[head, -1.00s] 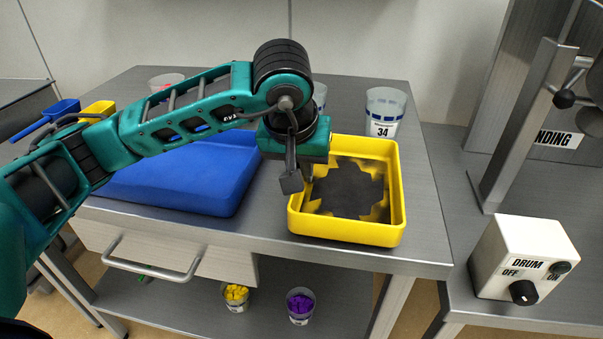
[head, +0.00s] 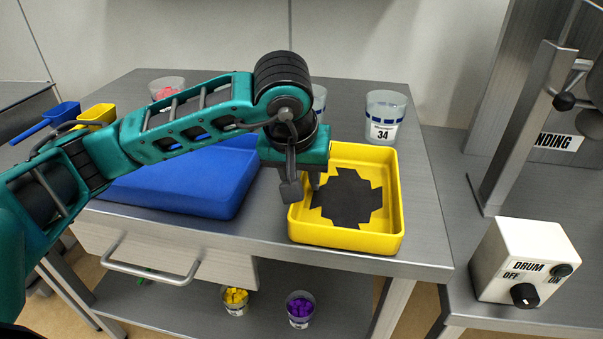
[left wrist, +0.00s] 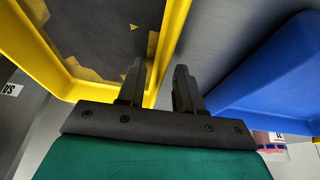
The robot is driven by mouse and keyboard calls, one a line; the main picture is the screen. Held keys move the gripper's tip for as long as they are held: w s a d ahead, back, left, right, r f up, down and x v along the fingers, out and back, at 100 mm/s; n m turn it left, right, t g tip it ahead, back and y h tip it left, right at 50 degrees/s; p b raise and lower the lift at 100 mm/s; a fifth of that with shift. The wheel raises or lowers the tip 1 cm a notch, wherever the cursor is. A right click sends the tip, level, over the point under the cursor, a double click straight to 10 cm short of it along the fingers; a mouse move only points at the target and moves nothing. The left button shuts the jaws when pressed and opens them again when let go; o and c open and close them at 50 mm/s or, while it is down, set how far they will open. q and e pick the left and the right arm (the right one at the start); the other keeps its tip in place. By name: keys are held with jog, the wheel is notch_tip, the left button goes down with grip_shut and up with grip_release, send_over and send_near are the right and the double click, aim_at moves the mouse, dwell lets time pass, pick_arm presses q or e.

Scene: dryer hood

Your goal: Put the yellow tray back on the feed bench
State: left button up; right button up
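The yellow tray (head: 392,243) is a square, shallow, open-topped tray near the front right of the grey bench (head: 425,215). It looks level and seems to rest on the bench top. A dark jagged patch (head: 345,200) shows on its floor. My left gripper (head: 302,192) is at the tray's left wall. In the left wrist view my left gripper (left wrist: 160,88) has its fingers apart, one on the inner side of the yellow wall (left wrist: 172,38) and one outside, with a grey gap beside the outer finger. My right gripper is not in view.
A blue tray (head: 190,180) lies left of the yellow tray. A cup marked 34 (head: 385,118) stands behind it. The drum switch box (head: 525,262) and a metal stand are on the right. Cups of yellow (head: 236,298) and purple pieces (head: 300,308) are on the lower shelf.

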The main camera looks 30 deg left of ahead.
pick_arm(q)
jog(key=p+v, duration=0.2)
jog(key=v, duration=1)
